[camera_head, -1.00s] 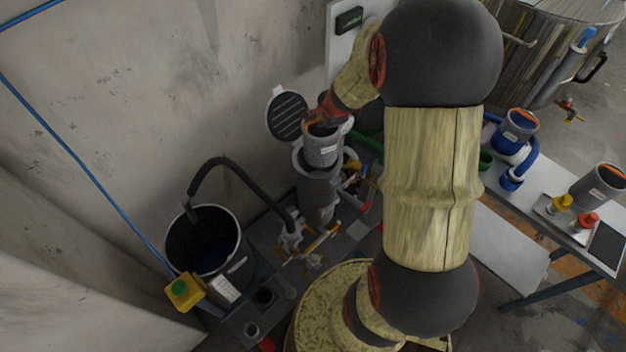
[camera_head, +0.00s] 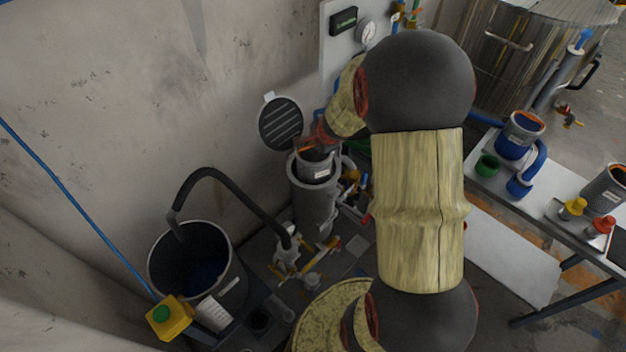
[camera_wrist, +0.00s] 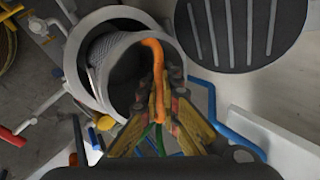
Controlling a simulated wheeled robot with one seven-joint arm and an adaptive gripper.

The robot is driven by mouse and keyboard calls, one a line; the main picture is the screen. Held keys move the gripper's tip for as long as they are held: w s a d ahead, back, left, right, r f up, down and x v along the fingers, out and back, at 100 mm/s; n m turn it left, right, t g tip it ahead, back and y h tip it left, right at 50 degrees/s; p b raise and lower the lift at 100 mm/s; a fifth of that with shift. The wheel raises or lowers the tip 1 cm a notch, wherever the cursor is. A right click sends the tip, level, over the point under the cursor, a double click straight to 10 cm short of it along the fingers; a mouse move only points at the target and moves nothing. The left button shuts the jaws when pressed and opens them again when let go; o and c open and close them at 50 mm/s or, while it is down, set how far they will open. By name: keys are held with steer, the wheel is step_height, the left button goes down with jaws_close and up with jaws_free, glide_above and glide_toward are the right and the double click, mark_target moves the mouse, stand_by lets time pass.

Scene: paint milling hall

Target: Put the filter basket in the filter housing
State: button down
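The filter basket (camera_head: 317,171) is a grey cylinder with a white label and an orange handle. In the head view its lower part is inside the open top of the grey filter housing (camera_head: 314,205), with its upper part above the rim. In the wrist view the basket (camera_wrist: 108,52) shows its mesh side and sits within the ring of the housing (camera_wrist: 78,38), slightly tilted in the picture. My gripper (camera_wrist: 158,98) is shut on the orange handle. In the head view my gripper (camera_head: 318,140) is over the basket. The basket's bottom is hidden.
The round slotted lid (camera_head: 281,123) stands open behind the housing; it is close to my gripper in the wrist view. A black bucket (camera_head: 235,290) with a hose is at lower left. A table at right holds a blue container (camera_head: 515,145) and another grey container (camera_head: 600,195).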

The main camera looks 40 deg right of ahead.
step_height(320, 180, down, 12)
steer(key=b, duration=0.7)
steer(key=shift+f, duration=0.2)
steer(key=shift+r, duration=0.1)
steer(key=c, duration=2.5)
jaws_free()
steer(key=shift+f, duration=0.25)
steer(key=o, duration=0.5)
steer(key=shift+c, duration=0.2)
steer(key=shift+r, duration=0.15)
